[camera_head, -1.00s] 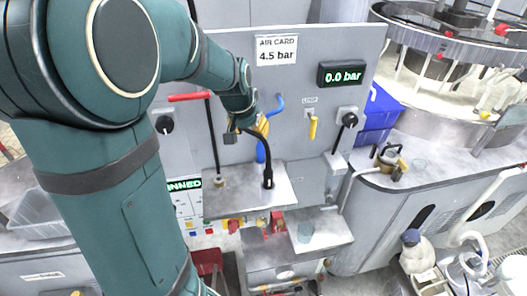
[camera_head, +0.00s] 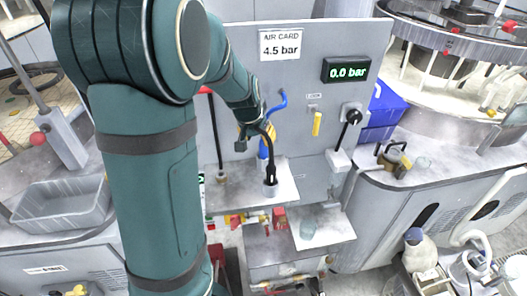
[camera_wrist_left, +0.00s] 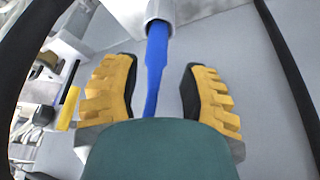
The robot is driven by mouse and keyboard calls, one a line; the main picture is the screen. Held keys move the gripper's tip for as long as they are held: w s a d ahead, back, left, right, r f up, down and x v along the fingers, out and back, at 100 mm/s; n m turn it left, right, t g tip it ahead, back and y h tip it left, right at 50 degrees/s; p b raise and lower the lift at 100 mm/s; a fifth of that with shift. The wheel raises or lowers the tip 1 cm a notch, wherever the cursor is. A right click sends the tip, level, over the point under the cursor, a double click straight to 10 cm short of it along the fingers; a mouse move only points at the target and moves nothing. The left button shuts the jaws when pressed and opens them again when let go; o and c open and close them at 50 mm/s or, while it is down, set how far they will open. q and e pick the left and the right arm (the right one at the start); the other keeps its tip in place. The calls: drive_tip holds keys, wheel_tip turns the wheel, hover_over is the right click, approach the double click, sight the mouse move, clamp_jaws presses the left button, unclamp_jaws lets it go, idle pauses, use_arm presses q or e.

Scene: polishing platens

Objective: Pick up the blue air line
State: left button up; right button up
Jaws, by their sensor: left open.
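The blue air line (camera_head: 281,103) shows against the grey panel, its upper end curving to the right. A lower blue stretch shows at my left gripper (camera_head: 256,141). In the left wrist view the blue air line (camera_wrist_left: 155,60) runs out of a pale grey collar (camera_wrist_left: 158,12) and down between the yellow, black-padded fingers of my left gripper (camera_wrist_left: 160,68). The fingers are open, with a visible gap on both sides of the line. The line's lower part is hidden behind my teal wrist. My right gripper is not in view.
A black hose (camera_head: 271,165) stands in a holder on the small shelf (camera_head: 235,198) close by my left gripper. A black rod with a red handle stands to its left. A yellow loop (camera_head: 317,124) and a black connector (camera_head: 353,116) are on the panel (camera_head: 300,85) to the right.

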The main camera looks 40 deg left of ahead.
sight(262, 143)
use_arm(q)
drive_tip(key=shift+b+x, duration=0.3)
drive_tip(key=shift+x, duration=0.7)
drive_tip(key=b+x, duration=0.2)
drive_tip(key=x, duration=0.3)
drive_tip(key=shift+w+d+b, duration=0.1)
drive_tip(key=shift+w+b, duration=0.1)
drive_tip(key=shift+b, duration=0.2)
drive_tip(key=shift+o, duration=0.3)
drive_tip(key=shift+r, duration=0.1)
clamp_jaws()
